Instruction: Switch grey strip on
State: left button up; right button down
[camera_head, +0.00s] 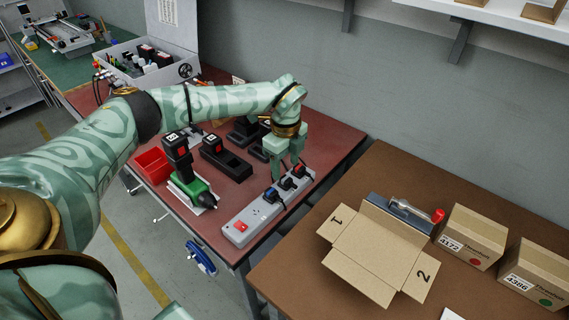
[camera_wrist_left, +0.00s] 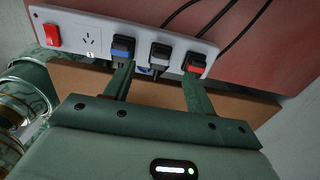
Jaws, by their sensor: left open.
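The grey power strip (camera_head: 232,233) lies along the front edge of the red table; it also shows in the left wrist view (camera_wrist_left: 73,38). Its red switch (camera_head: 240,226) is at its near left end and shows in the left wrist view (camera_wrist_left: 52,35); I cannot tell its position. Beside it is an empty socket (camera_wrist_left: 90,39), then a blue plug (camera_wrist_left: 122,46), a grey-black plug (camera_wrist_left: 160,51) and a red plug (camera_wrist_left: 195,62). My left gripper (camera_head: 286,173) is open over the plug end, away from the switch, with its fingers apart. My right gripper is out of view.
An open carton (camera_head: 372,249) and closed boxes (camera_head: 470,237) are on the brown table. Cables run behind the plugs.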

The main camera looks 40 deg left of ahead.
aim_at(239, 225)
jog(key=k, duration=1)
